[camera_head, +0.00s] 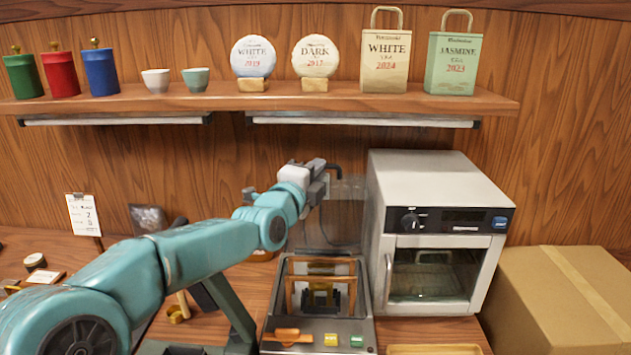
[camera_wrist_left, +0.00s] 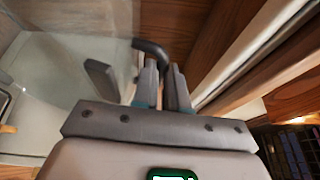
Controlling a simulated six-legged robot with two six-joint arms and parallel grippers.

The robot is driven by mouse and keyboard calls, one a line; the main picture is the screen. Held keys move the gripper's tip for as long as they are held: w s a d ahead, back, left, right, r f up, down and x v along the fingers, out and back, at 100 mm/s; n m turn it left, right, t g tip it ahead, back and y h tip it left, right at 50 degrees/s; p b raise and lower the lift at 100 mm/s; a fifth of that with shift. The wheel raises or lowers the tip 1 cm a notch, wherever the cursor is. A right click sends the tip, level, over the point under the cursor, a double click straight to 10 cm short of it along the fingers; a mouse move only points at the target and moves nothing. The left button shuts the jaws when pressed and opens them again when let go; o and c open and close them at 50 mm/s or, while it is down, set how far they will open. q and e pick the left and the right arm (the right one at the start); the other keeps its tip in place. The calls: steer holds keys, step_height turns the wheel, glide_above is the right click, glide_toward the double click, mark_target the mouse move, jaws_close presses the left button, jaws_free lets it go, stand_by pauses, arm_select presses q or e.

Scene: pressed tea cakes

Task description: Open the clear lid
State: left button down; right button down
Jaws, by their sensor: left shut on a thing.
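The clear lid (camera_head: 345,222) stands raised, roughly upright, at the back of the dark press machine (camera_head: 363,325). Its see-through panel also shows in the left wrist view (camera_wrist_left: 75,62). A black bent handle (camera_head: 335,168) is at its top edge; in the left wrist view the handle (camera_wrist_left: 148,46) reaches to the fingers. My left gripper (camera_head: 322,176) is shut on the handle; its narrow fingers show in the left wrist view (camera_wrist_left: 161,85). The head view shows the gripper from behind, so the grip itself is partly hidden. My right gripper is not in view.
A white oven (camera_head: 440,180) stands close to the right of the lid. A shelf (camera_head: 300,101) with tins, cups, tea cakes and bags runs above. A cardboard box (camera_head: 560,305) is at the right. An orange-handled tool (camera_head: 290,336) lies at the machine's front.

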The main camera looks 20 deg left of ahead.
arm_select(q)
steer(key=c, duration=1.4)
jaws_free()
steer(key=shift+d, duration=0.1)
steer(key=shift+c, duration=0.2)
steer(key=shift+s, duration=0.3)
steer(key=s+a+b, duration=0.1)
steer(key=s+b, duration=0.2)
steer(key=s, duration=0.8)
steer(key=shift+s+a+f, duration=0.15)
steer(key=shift+s+f, duration=0.05)
steer(key=shift+f, duration=0.1)
